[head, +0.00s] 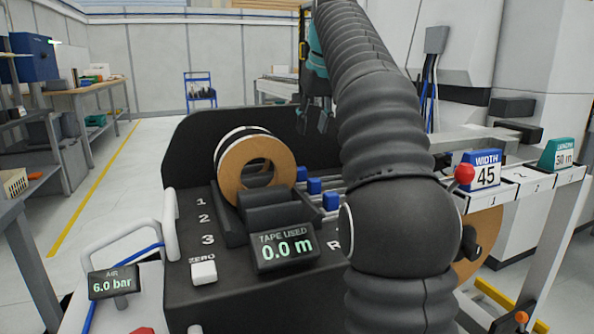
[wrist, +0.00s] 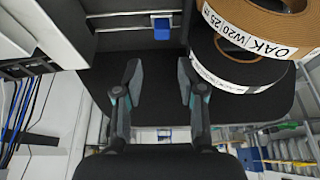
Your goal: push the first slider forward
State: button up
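Three blue sliders sit on parallel rails behind the tape display in the head view. The farthest slider (head: 302,173) is level with the row marked 1, the middle slider (head: 314,186) with 2, and the nearest slider (head: 331,201) with 3. In the wrist view one blue slider (wrist: 161,29) shows on a rail, beyond and apart from my fingertips; I cannot tell which one it is. My gripper (wrist: 158,76) is open with nothing between its fingers. In the head view my gripper (head: 314,122) is partly hidden by my arm, above and behind the sliders.
Tape spools (head: 262,165) stand left of the sliders; one spool (wrist: 255,30) reads OAK W20 in the wrist view. The tape display (head: 285,249) reads 0.0 m. A red knob (head: 464,173) and WIDTH 45 sign (head: 484,171) stand right. My arm hides the middle of the machine.

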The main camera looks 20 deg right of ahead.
aim_at(302, 169)
jog(key=b+x, duration=0.2)
jog(key=x, duration=0.4)
jog(key=b+x, duration=0.3)
jog(key=x, duration=0.4)
jog(key=shift+w+a+f, duration=0.2)
jog(key=shift+f, duration=0.05)
grip_shut()
